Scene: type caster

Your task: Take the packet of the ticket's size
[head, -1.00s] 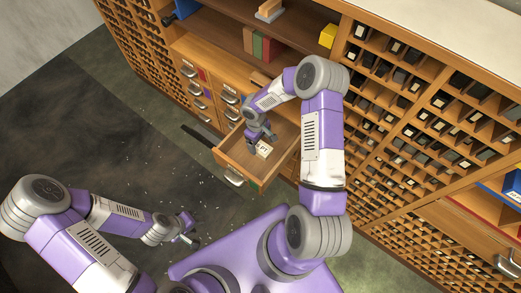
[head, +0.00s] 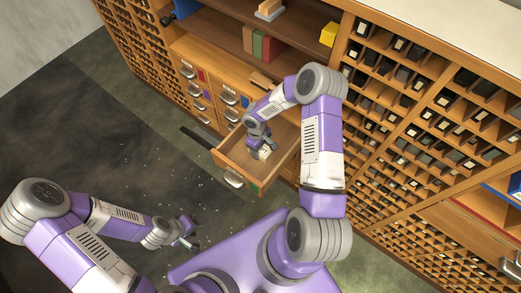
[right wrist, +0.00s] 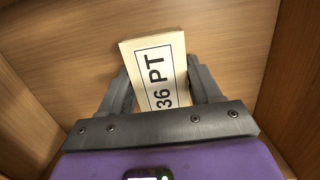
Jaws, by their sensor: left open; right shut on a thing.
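A cream packet (right wrist: 152,55) printed "36 PT" stands between the fingers of my right gripper (right wrist: 160,95) in the right wrist view. That gripper is shut on it, inside an open wooden drawer. In the head view the packet (head: 265,153) shows as a small pale patch just below my right gripper (head: 260,147). The open drawer (head: 236,172) sticks out from the cabinet front. My left gripper (head: 189,237) is open and empty, low at the left over the floor. I see no ticket that I can make out.
The drawer's walls (right wrist: 283,75) stand close on both sides of my right gripper. Shut drawers (head: 187,75) with metal handles are to the left. Books (head: 263,45) and a yellow box (head: 328,35) sit on the shelf above. Pigeonholes (head: 410,90) fill the right.

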